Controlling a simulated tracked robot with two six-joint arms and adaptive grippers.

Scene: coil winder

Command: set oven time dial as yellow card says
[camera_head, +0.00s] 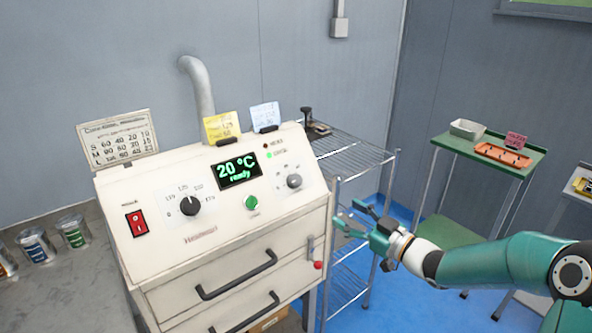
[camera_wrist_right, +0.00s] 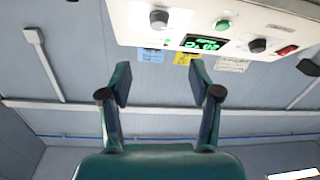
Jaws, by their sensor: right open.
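The oven (camera_head: 243,232) has a grey right-hand dial (camera_head: 294,181) with small marks around it, and a black left-hand dial (camera_head: 190,206) with a numbered scale. Which dial is for time is not readable. The yellow card (camera_head: 222,127) stands on the oven's top edge; its writing is too small to read. My right gripper (camera_head: 352,221) is open and empty, right of the oven front and apart from the dials. The right wrist view shows the panel upside down, with the grey dial (camera_wrist_right: 158,18) beyond the open fingers. My left gripper is out of view.
The display (camera_head: 239,171) reads 20 °C, ready. A green button (camera_head: 251,202), red switch (camera_head: 137,222), blue card (camera_head: 265,116) and printed schedule sign (camera_head: 118,138) are nearby. A wire rack (camera_head: 350,150) stands right of the oven, and drawer handles (camera_head: 237,275) stick out below the panel.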

